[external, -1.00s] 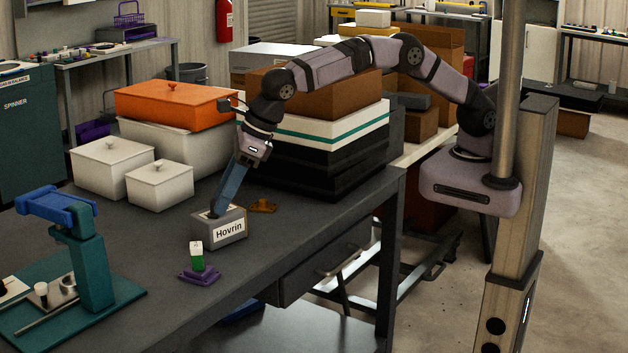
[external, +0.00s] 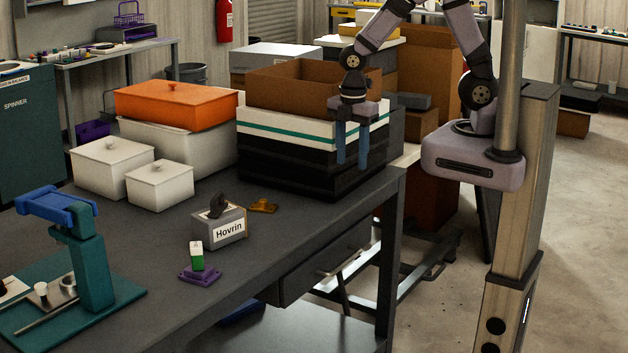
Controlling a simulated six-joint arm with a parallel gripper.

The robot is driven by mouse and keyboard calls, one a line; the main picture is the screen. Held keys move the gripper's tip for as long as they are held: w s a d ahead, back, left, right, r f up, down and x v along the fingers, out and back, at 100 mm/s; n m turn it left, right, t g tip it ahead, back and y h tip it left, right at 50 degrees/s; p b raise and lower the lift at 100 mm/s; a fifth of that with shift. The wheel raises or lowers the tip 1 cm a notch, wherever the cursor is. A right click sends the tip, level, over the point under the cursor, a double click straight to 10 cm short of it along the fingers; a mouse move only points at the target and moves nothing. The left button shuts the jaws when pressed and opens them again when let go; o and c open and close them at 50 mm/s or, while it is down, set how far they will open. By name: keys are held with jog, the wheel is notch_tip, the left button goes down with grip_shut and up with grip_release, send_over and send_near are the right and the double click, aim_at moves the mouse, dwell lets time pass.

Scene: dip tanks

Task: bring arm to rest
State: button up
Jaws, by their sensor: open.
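My gripper (external: 351,164) hangs with its blue fingers pointing down, spread apart and empty. It is in front of the stacked boxes (external: 300,165) at the right end of the bench, above the bench top. The grey tank labelled Hovrin (external: 229,231) stands on the bench, with a dark piece (external: 217,207) sticking up out of its top. A purple holder (external: 199,275) with a green and white block (external: 196,255) stands in front of it.
An orange lidded container (external: 176,108) sits on a large white bin (external: 180,148). Two smaller white lidded boxes (external: 112,168) stand to the left. A small orange-brown bracket (external: 263,206) lies beside the tank. A teal stand with a blue top (external: 90,265) is at the front left.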

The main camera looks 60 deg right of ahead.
jog(key=s+d+f+m+b, duration=0.1)
jog(key=s+d+m+b, duration=0.1)
jog(key=d+m, duration=0.5)
jog(key=s+d+f+m+b, duration=0.2)
jog(key=d+m, duration=0.4)
jog(key=m, duration=0.4)
jog(key=shift+s+d+f+b, duration=0.35)
jog(key=shift+s+b, duration=0.45)
jog(key=shift+s, duration=0.45)
